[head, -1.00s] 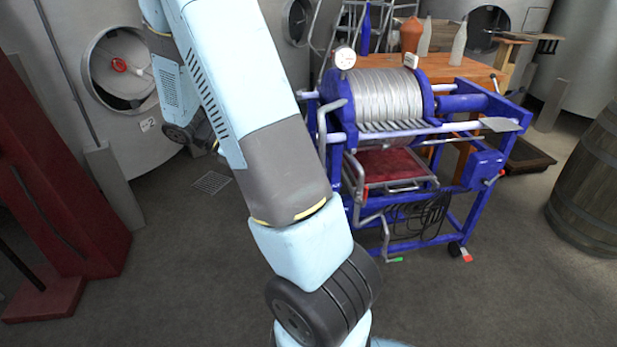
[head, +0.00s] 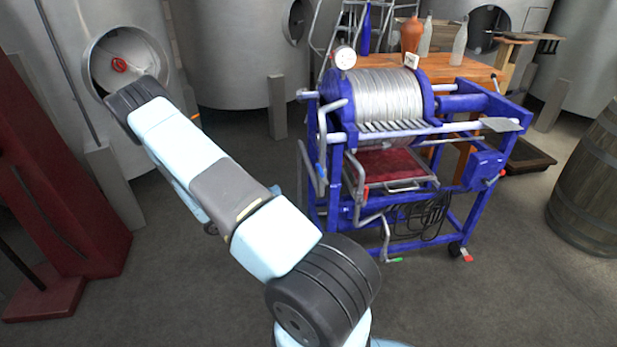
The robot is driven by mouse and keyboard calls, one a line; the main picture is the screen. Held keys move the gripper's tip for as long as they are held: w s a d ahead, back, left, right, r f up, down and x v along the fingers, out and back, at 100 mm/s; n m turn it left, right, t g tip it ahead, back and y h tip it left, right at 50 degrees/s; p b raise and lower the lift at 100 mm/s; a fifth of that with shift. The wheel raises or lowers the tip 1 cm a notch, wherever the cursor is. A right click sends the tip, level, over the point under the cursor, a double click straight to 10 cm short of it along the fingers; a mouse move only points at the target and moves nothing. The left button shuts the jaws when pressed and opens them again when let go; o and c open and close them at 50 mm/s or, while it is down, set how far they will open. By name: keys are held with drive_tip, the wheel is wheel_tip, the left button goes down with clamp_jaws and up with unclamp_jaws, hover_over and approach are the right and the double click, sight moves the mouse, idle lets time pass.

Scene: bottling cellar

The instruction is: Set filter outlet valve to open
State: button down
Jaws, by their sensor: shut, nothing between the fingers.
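The plate filter is a blue-framed machine (head: 478,215) with a pack of pale round plates (head: 380,100), right of centre in the head view. Small coloured tips show on it: a green one (head: 394,260) low at the front, a red one (head: 467,258) by the front wheel, a red one (head: 365,190) on the left and a red one (head: 489,182) on the right. I cannot tell which belongs to the outlet valve, nor its setting. My gripper is not visible; my arm reaches up and left, and its far part is hidden behind the nearer links.
A wooden table (head: 452,70) with bottles stands behind the filter. A barrel (head: 590,185) is at right, steel tanks (head: 235,70) are behind, and a dark red structure (head: 60,200) is at left. Grey floor (head: 450,310) is clear in front of the filter.

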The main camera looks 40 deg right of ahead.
drive_tip(key=f+n+h, duration=0.1)
drive_tip(key=f+n, duration=0.1)
drive_tip(key=t, duration=0.1)
approach(321, 172)
drive_tip(key=d+r, duration=0.2)
drive_tip(key=d, duration=0.3)
drive_tip(key=shift+s+d, duration=0.3)
drive_tip(key=shift+s, duration=0.1)
drive_tip(key=shift+w+a+r, duration=0.1)
drive_tip(key=shift+a+r, duration=0.05)
drive_tip(key=shift+r, duration=0.05)
